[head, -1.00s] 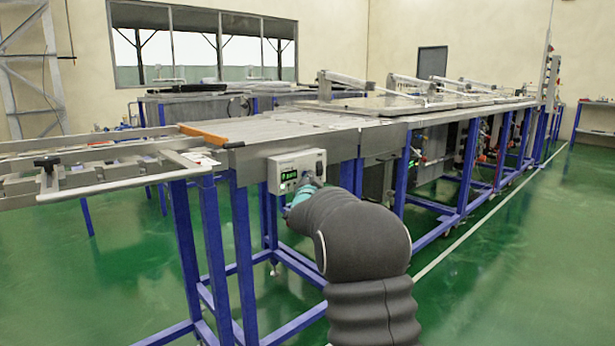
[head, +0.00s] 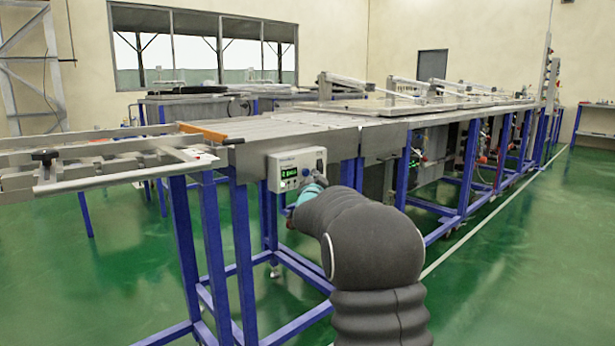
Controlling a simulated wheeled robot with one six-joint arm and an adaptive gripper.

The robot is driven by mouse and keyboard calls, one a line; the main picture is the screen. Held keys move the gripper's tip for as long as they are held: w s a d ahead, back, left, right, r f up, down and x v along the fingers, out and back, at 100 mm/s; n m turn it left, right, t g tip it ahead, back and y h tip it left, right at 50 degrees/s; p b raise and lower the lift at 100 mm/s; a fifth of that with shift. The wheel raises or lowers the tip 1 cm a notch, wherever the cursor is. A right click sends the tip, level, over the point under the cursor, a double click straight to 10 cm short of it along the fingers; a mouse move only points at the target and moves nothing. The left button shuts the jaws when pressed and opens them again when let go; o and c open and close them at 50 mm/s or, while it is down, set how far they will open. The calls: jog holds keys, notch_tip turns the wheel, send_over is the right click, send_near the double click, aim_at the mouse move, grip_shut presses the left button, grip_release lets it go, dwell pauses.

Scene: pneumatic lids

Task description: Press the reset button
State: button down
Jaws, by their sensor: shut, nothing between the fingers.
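A light grey control box (head: 281,163) with a small green lit display (head: 288,173) hangs on the front of the metal bench. My gripper (head: 316,179) is shut and empty at the lower right of the box's face, partly hidden behind my padded arm. I cannot tell whether its tips touch the box. The reset button cannot be made out; small controls near the gripper are covered or too small to tell apart.
The steel bench (head: 262,127) on blue legs (head: 243,250) runs back to the right. A rail frame with a black knob (head: 45,156) juts out at the left. An orange bar (head: 203,132) lies across the bench. Green floor (head: 520,270) is clear at the right.

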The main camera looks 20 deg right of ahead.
jog(key=shift+s, duration=0.1)
jog(key=shift+s+d+b, duration=0.3)
jog(key=shift+s+b, duration=0.45)
jog(key=shift+s+d+b, duration=0.25)
jog(key=shift+s+b, duration=0.5)
jog(key=shift+b, duration=0.05)
jog(key=shift+s+d+b, duration=0.3)
jog(key=shift+s+b, duration=0.45)
